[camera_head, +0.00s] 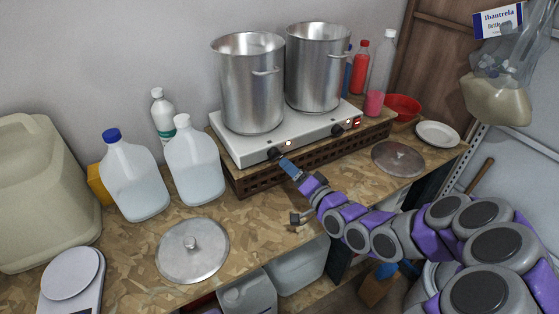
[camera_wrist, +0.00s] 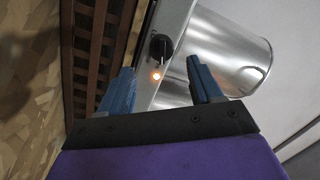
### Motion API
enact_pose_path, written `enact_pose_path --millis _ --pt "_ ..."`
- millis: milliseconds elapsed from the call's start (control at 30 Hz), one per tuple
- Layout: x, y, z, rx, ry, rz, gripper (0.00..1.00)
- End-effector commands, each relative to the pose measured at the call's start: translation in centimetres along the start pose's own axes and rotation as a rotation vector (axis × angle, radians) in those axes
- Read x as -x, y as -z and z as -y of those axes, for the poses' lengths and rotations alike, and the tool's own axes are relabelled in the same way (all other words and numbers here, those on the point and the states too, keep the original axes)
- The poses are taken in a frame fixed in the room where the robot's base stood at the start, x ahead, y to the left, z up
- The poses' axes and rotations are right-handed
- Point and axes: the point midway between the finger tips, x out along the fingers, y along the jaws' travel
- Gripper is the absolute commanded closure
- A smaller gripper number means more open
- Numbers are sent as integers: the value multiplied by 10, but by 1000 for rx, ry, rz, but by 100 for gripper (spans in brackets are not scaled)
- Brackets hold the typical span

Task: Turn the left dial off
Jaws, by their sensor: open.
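The white two-burner hot plate (camera_head: 243,152) stands on a brown slatted wooden base. Its left dial (camera_head: 275,153) is black, on the front face, with a lit orange lamp beside it. In the wrist view the left dial (camera_wrist: 161,46) shows beyond and between my fingertips, with the lamp (camera_wrist: 156,75) glowing just below it. The right dial (camera_head: 337,130) is also black, with a lit lamp close by. My gripper (camera_wrist: 165,80) is open and empty, its two blue fingers pointing at the left dial. In the head view one blue finger (camera_head: 290,168) is close to the dial; contact cannot be told.
Two steel pots (camera_head: 250,90) (camera_head: 318,70) stand on the hot plate. Jugs (camera_head: 135,175) and a lid (camera_head: 192,250) are to the left. Another lid (camera_head: 398,158), a plate (camera_head: 438,134) and a red bowl (camera_head: 403,107) are to the right. The wooden base (camera_head: 300,158) lies below the dials.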

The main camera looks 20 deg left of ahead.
Motion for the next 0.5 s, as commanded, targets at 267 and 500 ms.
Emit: enact_pose_path --millis 267,500 --pt "-34 -2 0 2 1 2 36" --pt "-56 -1 0 1 1 1 36"
